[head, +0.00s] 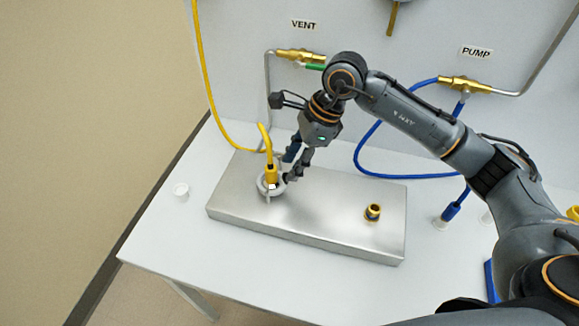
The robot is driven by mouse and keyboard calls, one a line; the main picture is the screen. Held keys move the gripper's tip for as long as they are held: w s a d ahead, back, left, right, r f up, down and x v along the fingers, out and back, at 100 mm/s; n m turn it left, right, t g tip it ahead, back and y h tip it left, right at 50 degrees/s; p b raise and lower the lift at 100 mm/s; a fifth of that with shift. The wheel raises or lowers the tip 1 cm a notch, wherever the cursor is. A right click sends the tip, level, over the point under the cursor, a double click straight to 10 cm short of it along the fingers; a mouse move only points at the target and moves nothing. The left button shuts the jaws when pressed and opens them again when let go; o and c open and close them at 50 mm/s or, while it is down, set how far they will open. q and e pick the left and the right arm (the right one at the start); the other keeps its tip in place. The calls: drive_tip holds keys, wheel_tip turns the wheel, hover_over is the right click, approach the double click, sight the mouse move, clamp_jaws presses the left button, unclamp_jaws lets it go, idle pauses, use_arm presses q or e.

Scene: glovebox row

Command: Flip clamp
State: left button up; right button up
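A silver ring clamp (262,190) sits around the base of a yellow hose fitting (271,174) on the left part of a raised metal plate (305,222). A thin lever or tail of the clamp points toward the front. My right gripper (288,168) reaches down from the right, with its fingertips close to the clamp's right side. Its two fingers look apart, with a gap between them. I cannot tell whether a fingertip touches the clamp. The far side of the clamp is partly hidden by the fitting. My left gripper is not in view.
A short brass-and-dark fitting (373,211) stands on the plate's right. The yellow hose (208,85) and a blue hose (372,135) run along the back. VENT (300,55) and PUMP (463,83) valves are on the wall.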

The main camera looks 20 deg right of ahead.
drive_tip(key=v, duration=0.9)
drive_tip(key=shift+r, duration=0.25)
drive_tip(key=shift+d, duration=0.1)
